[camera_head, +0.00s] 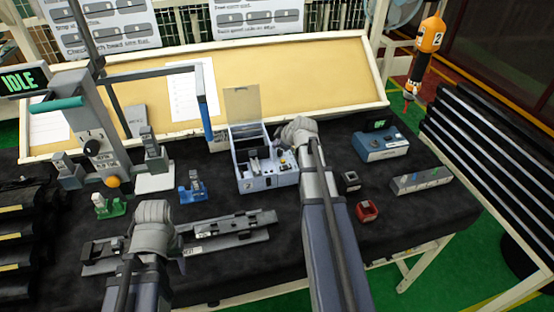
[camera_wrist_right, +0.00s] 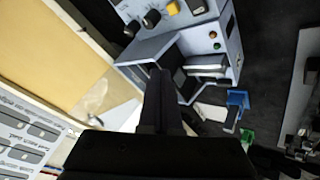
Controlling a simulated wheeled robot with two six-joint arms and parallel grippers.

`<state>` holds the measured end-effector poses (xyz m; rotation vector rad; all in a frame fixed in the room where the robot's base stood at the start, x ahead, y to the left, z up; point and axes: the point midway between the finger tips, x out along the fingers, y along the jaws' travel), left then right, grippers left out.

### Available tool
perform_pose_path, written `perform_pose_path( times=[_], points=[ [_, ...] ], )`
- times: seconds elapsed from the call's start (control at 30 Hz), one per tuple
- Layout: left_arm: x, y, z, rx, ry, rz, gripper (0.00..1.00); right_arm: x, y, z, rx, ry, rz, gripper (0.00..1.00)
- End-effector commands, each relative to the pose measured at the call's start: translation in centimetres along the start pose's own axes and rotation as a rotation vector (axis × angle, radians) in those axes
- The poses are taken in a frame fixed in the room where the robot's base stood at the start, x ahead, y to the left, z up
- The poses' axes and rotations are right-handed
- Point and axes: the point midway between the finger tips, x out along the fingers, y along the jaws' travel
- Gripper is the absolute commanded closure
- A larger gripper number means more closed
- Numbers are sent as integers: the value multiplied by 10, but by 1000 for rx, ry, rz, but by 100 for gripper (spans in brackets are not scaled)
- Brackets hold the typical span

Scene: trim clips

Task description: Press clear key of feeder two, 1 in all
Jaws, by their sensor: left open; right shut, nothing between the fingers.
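A pale grey-blue feeder box (camera_head: 268,181) with a raised lid stands at the middle of the table. I cannot read its number for certain. In the right wrist view the box (camera_wrist_right: 185,45) shows black knobs, a yellow key (camera_wrist_right: 173,8) and small green and orange buttons; which one is the clear key I cannot tell. My right gripper (camera_wrist_right: 160,76) is shut and empty, pointing at the box's open side. In the head view its fingers are hidden behind the wrist, by the box's right back corner. My left gripper (camera_head: 152,207) is open over a grey rail, fingers mostly hidden.
A blue-grey unit with a display (camera_head: 382,143) and a grey block (camera_head: 420,180) stand at the right. A red part (camera_head: 367,211) lies in front of them. A press with a teal handle (camera_head: 100,150) stands at the left. Blue (camera_head: 192,188) and green (camera_head: 109,205) clips stand nearby.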

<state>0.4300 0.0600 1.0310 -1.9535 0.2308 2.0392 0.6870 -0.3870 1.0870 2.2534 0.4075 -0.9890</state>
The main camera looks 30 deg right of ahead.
Motion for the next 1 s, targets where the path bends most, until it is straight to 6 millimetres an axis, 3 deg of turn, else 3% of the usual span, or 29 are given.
perform_pose_path(
  times=[0.1, 0.3, 0.77, 1.0],
  points=[
    [-1, 0, 0, 0, 0, 0, 50, -3, 27, 13, -20, 9, 49, 100],
    [-2, 0, 0, 0, 0, 0, 50, -6, 42, 22, -39, 15, 82, 100],
    [2, 0, 0, 0, 0, 0, 50, -4, 41, 24, -40, 15, 82, 100],
    [20, 2, -1, -1, 0, 0, 50, 9, 33, 33, -40, 14, 82, 100]
  ],
)
